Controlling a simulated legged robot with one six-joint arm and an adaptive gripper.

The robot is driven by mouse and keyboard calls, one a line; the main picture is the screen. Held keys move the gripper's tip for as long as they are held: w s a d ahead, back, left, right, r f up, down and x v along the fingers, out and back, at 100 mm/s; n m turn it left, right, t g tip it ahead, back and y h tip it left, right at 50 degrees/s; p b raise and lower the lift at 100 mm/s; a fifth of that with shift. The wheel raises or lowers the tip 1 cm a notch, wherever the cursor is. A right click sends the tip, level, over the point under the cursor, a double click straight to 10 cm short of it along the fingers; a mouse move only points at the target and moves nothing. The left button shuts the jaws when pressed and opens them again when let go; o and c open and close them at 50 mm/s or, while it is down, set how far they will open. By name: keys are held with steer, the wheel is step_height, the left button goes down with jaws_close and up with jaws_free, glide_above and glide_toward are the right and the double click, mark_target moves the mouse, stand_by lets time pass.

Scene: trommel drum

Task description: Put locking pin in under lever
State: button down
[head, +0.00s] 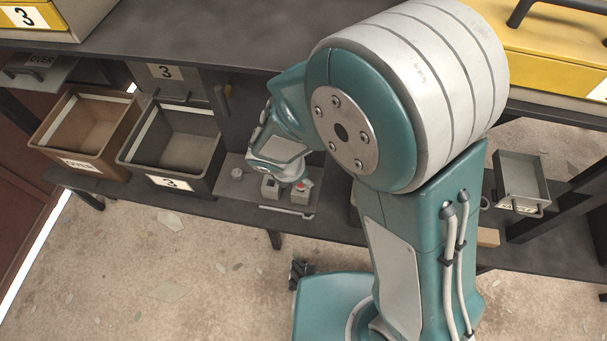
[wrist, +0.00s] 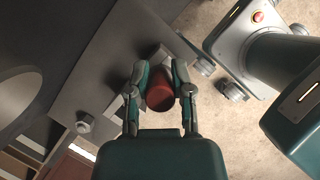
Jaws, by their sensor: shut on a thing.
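In the wrist view my gripper (wrist: 160,72) is shut around a short dark-red cylinder, which looks like the head of the locking pin (wrist: 160,98). The fingers lie on its two sides, and the shaft below it is hidden. In the head view a small red spot (head: 304,184) shows at a small grey block, just below my wrist; my fingers are hard to make out there. Whether the pin sits in a hole cannot be seen.
A brown bin (head: 52,122) and a grey bin (head: 128,158) marked 3 stand on the left shelf. A grey plate (head: 230,186) carries a round knob (head: 237,173) and small blocks. A small grey tray (head: 522,166) is at the right. The floor in front is open.

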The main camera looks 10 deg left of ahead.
steer(key=shift+f, duration=0.35)
steer(key=shift+c, duration=2.2)
jaws_free()
steer(key=shift+r, duration=4.05)
